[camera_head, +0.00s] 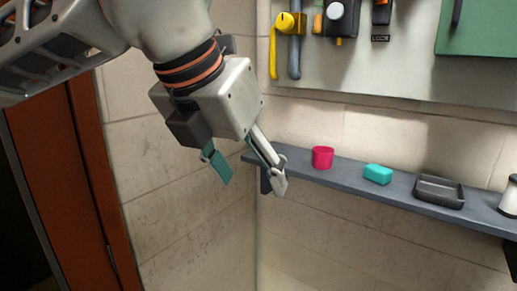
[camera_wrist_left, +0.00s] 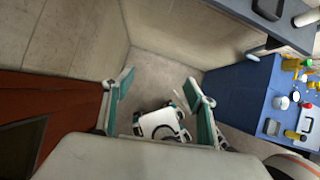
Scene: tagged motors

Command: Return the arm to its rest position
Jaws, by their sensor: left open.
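My left gripper (camera_head: 248,178) hangs open and empty in the head view, in front of the left end of the wall shelf. Its arm comes in from the upper left. In the left wrist view its two teal-padded fingers (camera_wrist_left: 160,97) stand wide apart with nothing between them up close. Far below them a white object with a dark handle (camera_wrist_left: 160,124) rests near the floor. My right gripper is in neither view.
Tools hang on a board (camera_head: 400,70) above. A red-brown door frame (camera_head: 100,180) stands left. A blue table (camera_wrist_left: 241,95) with several items shows in the wrist view.

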